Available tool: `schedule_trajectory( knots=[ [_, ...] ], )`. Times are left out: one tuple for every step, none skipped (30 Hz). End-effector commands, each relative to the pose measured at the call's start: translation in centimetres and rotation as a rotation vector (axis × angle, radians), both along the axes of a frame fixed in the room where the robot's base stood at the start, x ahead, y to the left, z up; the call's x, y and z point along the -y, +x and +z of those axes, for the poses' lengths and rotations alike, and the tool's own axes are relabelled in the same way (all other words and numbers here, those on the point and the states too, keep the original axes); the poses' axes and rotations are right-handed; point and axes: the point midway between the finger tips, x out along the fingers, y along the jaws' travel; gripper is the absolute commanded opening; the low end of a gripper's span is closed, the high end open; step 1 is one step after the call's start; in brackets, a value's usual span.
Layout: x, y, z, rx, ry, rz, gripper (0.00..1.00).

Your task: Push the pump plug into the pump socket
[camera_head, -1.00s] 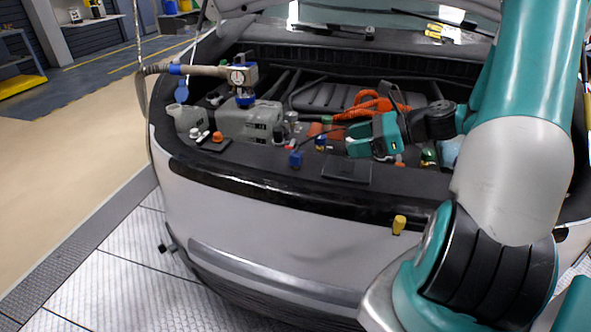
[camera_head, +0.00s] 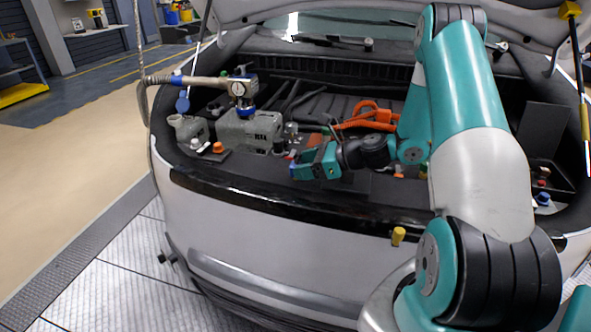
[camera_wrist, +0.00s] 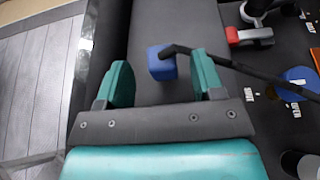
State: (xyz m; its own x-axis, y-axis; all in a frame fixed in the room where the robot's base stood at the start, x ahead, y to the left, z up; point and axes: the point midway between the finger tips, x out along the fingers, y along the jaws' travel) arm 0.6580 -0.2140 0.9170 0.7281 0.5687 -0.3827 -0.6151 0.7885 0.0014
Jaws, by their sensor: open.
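A small blue block with a black cable, which looks like the pump plug (camera_wrist: 160,67), sits in the wrist view on the dark front panel. My gripper (camera_wrist: 164,76) is open, with one teal finger on each side of the block and a visible gap on both sides. In the head view my gripper (camera_head: 303,167) is low over the front of the engine bay and mostly hides the block. The cable runs right across the panel in the wrist view. I cannot make out for certain which part is the pump socket.
A red-ended fitting (camera_wrist: 248,36) and a blue round part (camera_wrist: 297,83) lie to the right in the wrist view. In the head view, the grey tank with a gauge pump (camera_head: 241,85) stands left of my gripper. An orange cable (camera_head: 368,117) lies behind it.

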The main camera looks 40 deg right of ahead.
Motion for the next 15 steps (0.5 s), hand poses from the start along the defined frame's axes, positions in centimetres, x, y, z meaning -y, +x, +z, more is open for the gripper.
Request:
schedule_trajectory(
  knots=[
    [-0.5, 0.7, -0.3, 0.0, 0.0, 0.004, 0.62],
    [-0.7, 1.0, -0.5, 0.0, 0.0, 0.004, 0.62],
    [-1.0, 1.4, -0.7, 0.001, -0.001, 0.004, 0.62],
    [-1.2, 1.7, -0.8, 0.001, -0.001, 0.003, 0.62],
    [-1.3, 1.8, -0.9, 0.0, 0.0, 0.002, 0.62],
    [-1.5, 2.0, -1.1, 0.0, 0.001, 0.002, 0.62],
    [-1.5, 2.1, -1.1, 0.0, 0.0, 0.001, 0.62],
    [-1.6, 2.2, -1.2, 0.0, 0.0, 0.0, 0.62],
    [-1.6, 2.2, -1.2, 0.001, -0.001, -0.001, 0.62],
    [-1.5, 2.2, -1.2, 0.001, -0.001, -0.001, 0.62],
    [-1.5, 2.2, -1.2, 0.001, -0.001, -0.001, 0.62],
    [-1.5, 2.2, -1.2, 0.001, -0.001, -0.001, 0.62],
    [-1.5, 2.2, -1.2, 0.001, -0.001, -0.001, 0.62],
    [-1.5, 2.2, -1.2, 0.001, -0.001, -0.001, 0.59],
    [-1.5, 2.2, -1.2, 0.001, -0.001, -0.001, 0.5]
  ],
)
